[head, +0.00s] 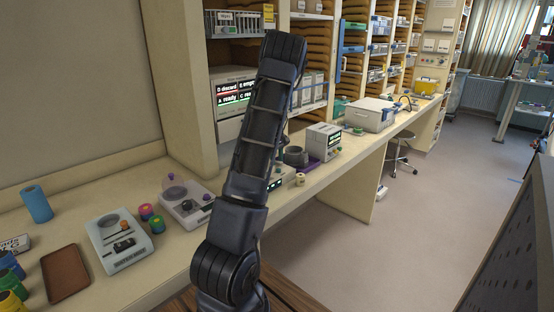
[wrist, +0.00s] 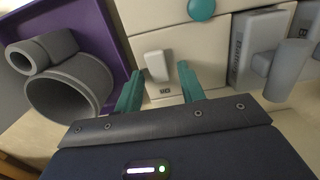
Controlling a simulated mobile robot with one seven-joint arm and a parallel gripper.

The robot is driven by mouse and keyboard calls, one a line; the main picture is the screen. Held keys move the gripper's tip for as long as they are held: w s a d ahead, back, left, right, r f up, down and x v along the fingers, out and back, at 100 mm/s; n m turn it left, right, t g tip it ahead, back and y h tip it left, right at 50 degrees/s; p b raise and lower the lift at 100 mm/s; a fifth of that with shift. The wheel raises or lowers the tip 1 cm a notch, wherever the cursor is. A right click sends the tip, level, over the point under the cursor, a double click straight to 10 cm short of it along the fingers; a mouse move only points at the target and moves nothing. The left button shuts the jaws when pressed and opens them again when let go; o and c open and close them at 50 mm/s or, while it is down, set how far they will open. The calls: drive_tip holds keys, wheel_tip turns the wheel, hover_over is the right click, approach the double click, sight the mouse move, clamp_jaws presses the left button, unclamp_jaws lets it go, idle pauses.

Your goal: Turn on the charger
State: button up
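In the wrist view, my gripper (wrist: 159,72) is open, with two teal fingers apart and nothing held between them. A pale upright switch or lever (wrist: 157,66) shows between the fingertips, on a cream surface. A small dark marking sits just below it. I cannot tell whether the fingers touch it, or which way it is set. No readable label names the charger; the cream surface (wrist: 185,35) may be part of it. In the head view my arm rises through the middle and hides my gripper.
A purple tray (wrist: 113,28) with grey round pieces (wrist: 68,85) lies left of my gripper. A grey device (wrist: 254,48) stands right, and a teal knob (wrist: 201,8) above. In the head view, a box with a display (head: 323,141) stands on the counter.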

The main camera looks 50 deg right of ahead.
drive_tip(key=shift+r, duration=0.2)
wheel_tip(320, 180, up, 10)
drive_tip(key=shift+w+r, duration=0.2)
drive_tip(key=shift+r, duration=0.05)
idle(0.4)
idle(0.4)
